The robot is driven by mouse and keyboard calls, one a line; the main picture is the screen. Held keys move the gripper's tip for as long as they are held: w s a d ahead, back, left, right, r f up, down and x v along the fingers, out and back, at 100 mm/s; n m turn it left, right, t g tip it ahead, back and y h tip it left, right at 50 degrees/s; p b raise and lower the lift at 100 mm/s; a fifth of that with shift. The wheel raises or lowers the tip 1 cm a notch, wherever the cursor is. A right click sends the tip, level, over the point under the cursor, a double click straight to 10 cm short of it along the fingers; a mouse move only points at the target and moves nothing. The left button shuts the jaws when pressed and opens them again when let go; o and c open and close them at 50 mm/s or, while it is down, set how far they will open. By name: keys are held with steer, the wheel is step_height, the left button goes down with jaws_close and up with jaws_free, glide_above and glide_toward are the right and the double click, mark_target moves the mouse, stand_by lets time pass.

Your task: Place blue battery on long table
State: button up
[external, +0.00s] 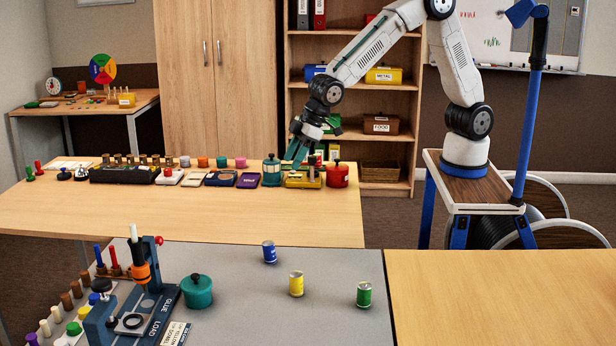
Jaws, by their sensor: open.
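A small blue cylinder with a pale band and metal-coloured top, which looks like the blue battery (269,253), stands upright on the grey tabletop (330,262) in the foreground. A long wooden table (180,212) stands behind it, with a row of objects along its far side. My gripper (300,160) points down at the right end of that row, over or beside a yellow box (303,180) and a teal pot (271,171). Its teal fingers are open. I see nothing held between them, though the small size makes the gap hard to read. It is well away from the blue cylinder.
A yellow cylinder (296,284) and a green one (364,295) stand near the blue one. A teal lidded pot (197,291) and a press-like device (140,300) are to the left. A red pot (337,175) ends the row. The wooden table's front half is clear.

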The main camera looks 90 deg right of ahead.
steer(key=s+d+r+m+h, duration=0.1)
steer(key=s+d+r, duration=0.55)
steer(key=d, duration=0.35)
steer(key=s+d+r+m, duration=0.1)
steer(key=s+d+r, duration=0.1)
steer(key=s+d, duration=0.3)
steer(key=s+d+r+g, duration=0.1)
steer(key=s+d+r, duration=0.2)
steer(key=s+d, duration=0.2)
steer(key=s+d+r+m+g+h, duration=0.1)
steer(key=s+d+r, duration=0.1)
steer(key=s+d, duration=0.3)
steer(key=s, duration=0.4)
steer(key=shift+s+r+m, duration=0.2)
steer(key=shift+r+m, duration=0.1)
steer(key=shift+o, duration=0.4)
steer(key=s+d+f+m+g, duration=0.1)
steer(key=s+d, duration=0.2)
steer(key=s, duration=0.9)
steer(key=shift+s+d+f+g, duration=0.15)
steer(key=shift+s+d+g, duration=0.15)
steer(key=shift+s+g, duration=0.1)
